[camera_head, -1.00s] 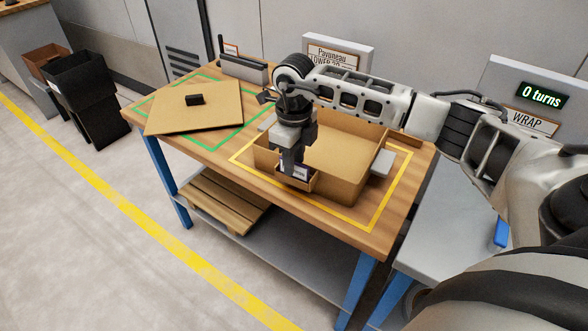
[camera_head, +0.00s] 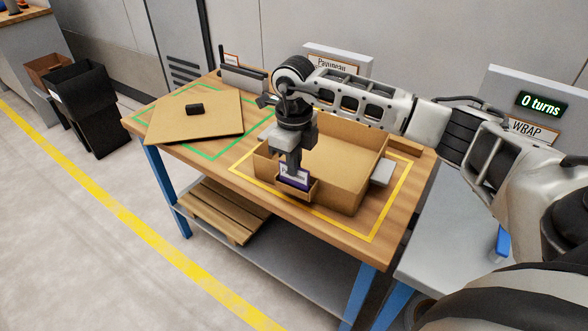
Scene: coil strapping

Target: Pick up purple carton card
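The purple carton card (camera_head: 293,180), with a white patch, stands upright in a small cardboard pocket (camera_head: 301,194) at the front of the open carton (camera_head: 345,196). My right gripper (camera_head: 293,168) points down over the card, its fingers overlapping the card's upper part in the picture. The fingers hide part of the card, and I cannot tell whether they are closed on it. My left gripper is not in view.
The carton sits inside a yellow outline on the wooden table (camera_head: 232,160). A grey wrap station (camera_head: 450,220) with a "0 turns" display (camera_head: 541,103) stands at right. Black bins (camera_head: 85,105) stand at far left.

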